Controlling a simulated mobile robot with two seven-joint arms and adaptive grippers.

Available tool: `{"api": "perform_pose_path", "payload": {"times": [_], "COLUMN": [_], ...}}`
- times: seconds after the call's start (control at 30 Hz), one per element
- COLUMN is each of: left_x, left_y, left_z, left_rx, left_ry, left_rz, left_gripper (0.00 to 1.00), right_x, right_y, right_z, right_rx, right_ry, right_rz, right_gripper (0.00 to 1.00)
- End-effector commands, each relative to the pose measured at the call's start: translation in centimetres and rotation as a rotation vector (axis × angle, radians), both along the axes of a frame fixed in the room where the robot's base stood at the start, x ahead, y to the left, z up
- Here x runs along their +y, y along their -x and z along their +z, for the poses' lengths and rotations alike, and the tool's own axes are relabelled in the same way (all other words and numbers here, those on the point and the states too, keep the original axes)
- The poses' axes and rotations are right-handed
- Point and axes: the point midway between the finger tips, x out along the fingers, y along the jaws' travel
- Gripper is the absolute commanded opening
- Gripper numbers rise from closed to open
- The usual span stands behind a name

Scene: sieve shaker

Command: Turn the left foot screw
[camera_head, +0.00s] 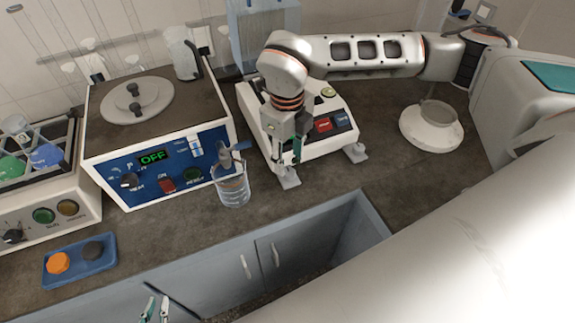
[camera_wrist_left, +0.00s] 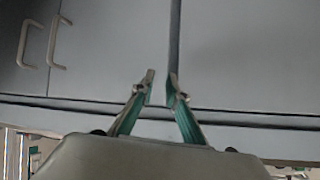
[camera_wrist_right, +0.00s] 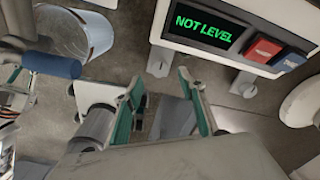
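The white shaker base (camera_head: 325,99) stands at the back centre with two front feet. Its left foot screw (camera_head: 289,181) has a flat pale pad; in the right wrist view the left foot (camera_wrist_right: 160,58) lies just beyond my fingertips. The right foot (camera_head: 355,152) is clear of my grippers. My right gripper (camera_wrist_right: 160,76) is open, fingers pointing at the left foot; contact cannot be told. It also shows in the head view (camera_head: 298,150). The display (camera_wrist_right: 203,23) reads NOT LEVEL. My left gripper (camera_wrist_left: 161,77) is open and empty before the cabinet doors, low in the head view (camera_head: 156,309).
A glass beaker (camera_head: 232,190) stands close left of the left foot. A blue-fronted device (camera_head: 170,165) reading OFF is further left. A blue tray (camera_head: 79,266) lies at the front left. A white round dish (camera_head: 432,125) stands at right. Bare counter lies between.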

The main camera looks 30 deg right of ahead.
Motion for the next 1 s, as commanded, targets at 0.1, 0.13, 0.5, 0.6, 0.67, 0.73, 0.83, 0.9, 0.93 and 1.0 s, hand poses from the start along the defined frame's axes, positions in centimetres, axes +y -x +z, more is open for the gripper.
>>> {"api": "perform_pose_path", "payload": {"times": [0.1, 0.13, 0.5, 0.6, 0.67, 0.73, 0.83, 0.9, 0.93, 1.0], "left_x": [0.0, 0.0, 0.0, 0.0, 0.0, 0.0, 0.0, 0.0, 0.0, 0.0], "left_y": [0.1, 0.1, -0.1, -0.2, -0.2, -0.2, -0.3, -0.3, -0.3, -0.3], "left_z": [0.0, 0.0, 0.2, 0.3, 0.3, 0.4, 0.5, 0.5, 0.5, 0.5], "left_rx": [0.004, 0.004, 0.000, -0.001, -0.002, -0.003, -0.005, -0.005, -0.006, -0.006], "left_ry": [-0.001, -0.001, -0.001, -0.001, -0.001, 0.000, 0.000, 0.000, 0.001, 0.001], "left_rz": [0.000, 0.000, -0.001, 0.000, 0.000, 0.000, 0.000, 0.000, 0.000, 0.000], "left_gripper": [0.14, 0.14, 0.14, 0.14, 0.14, 0.14, 0.14, 0.14, 0.14, 0.14], "right_x": [0.0, 0.0, -0.1, -0.1, -0.1, -0.1, 0.0, 0.0, 0.0, 0.0], "right_y": [0.1, 0.0, -0.1, -0.1, -0.1, -0.1, -0.1, -0.1, -0.1, -0.1], "right_z": [-2.0, -2.4, -5.0, -5.0, -5.0, -5.0, -5.0, -5.0, -5.0, -5.0], "right_rx": [0.004, 0.003, 0.001, 0.000, 0.000, 0.000, 0.000, 0.000, 0.000, 0.000], "right_ry": [-0.001, -0.002, -0.002, -0.002, -0.002, -0.003, -0.003, -0.003, -0.003, -0.003], "right_rz": [0.000, 0.001, 0.000, 0.001, 0.001, 0.001, 0.001, 0.001, 0.001, 0.000], "right_gripper": [0.40, 0.40, 0.40, 0.40, 0.40, 0.29, 0.04, 0.01, 0.01, 0.01]}}
